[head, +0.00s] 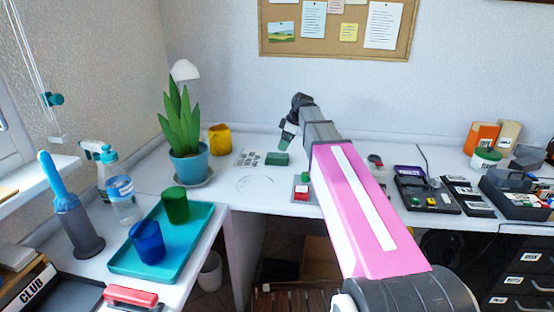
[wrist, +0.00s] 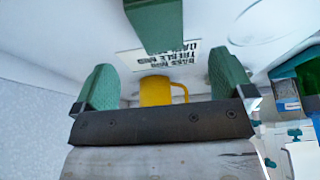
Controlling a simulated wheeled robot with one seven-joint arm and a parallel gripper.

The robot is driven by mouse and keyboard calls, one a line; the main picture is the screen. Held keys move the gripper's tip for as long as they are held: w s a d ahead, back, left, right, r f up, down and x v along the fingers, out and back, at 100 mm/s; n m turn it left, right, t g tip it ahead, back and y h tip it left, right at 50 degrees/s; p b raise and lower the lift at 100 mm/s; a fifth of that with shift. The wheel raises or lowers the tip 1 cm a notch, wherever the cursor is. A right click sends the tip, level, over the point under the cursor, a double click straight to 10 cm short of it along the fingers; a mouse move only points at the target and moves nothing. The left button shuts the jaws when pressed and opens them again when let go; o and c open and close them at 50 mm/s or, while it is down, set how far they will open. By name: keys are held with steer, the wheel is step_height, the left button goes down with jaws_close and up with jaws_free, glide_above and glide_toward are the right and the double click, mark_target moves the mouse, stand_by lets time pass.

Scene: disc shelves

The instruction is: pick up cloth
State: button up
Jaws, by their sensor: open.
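A small dark green block (head: 277,158) lies on the white desk, beside a printed card. It may be the folded cloth, but its texture is too small to tell. A green block also shows at the top of the wrist view (wrist: 155,22), ahead of the fingers and apart from them.
A yellow mug (head: 219,139) and a potted plant (head: 186,150) stand to the left. A teal tray (head: 190,245) holds a green and a blue cup. A red-topped item (head: 301,193) sits near the front edge. Bare desk lies around a clear round outline (head: 255,184).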

mark_target(279, 155)
steer(key=x, duration=0.8)
steer(key=shift+d+f, duration=0.15)
steer(key=shift+d, duration=0.15)
steer(key=shift+c, duration=0.3)
steer(key=c, duration=1)
steer(key=shift+r, duration=0.2)
step_height(279, 155, up, 4)
steer(key=shift+f, duration=0.1)
steer(key=s+a+r, duration=0.2)
steer(key=a, duration=0.1)
steer(key=s+a+r, duration=0.2)
steer(key=s, duration=0.1)
steer(key=s+a+r, duration=0.2)
steer(key=a+r, duration=0.1)
steer(key=shift+s+a, duration=0.35)
steer(key=shift+s, duration=0.05)
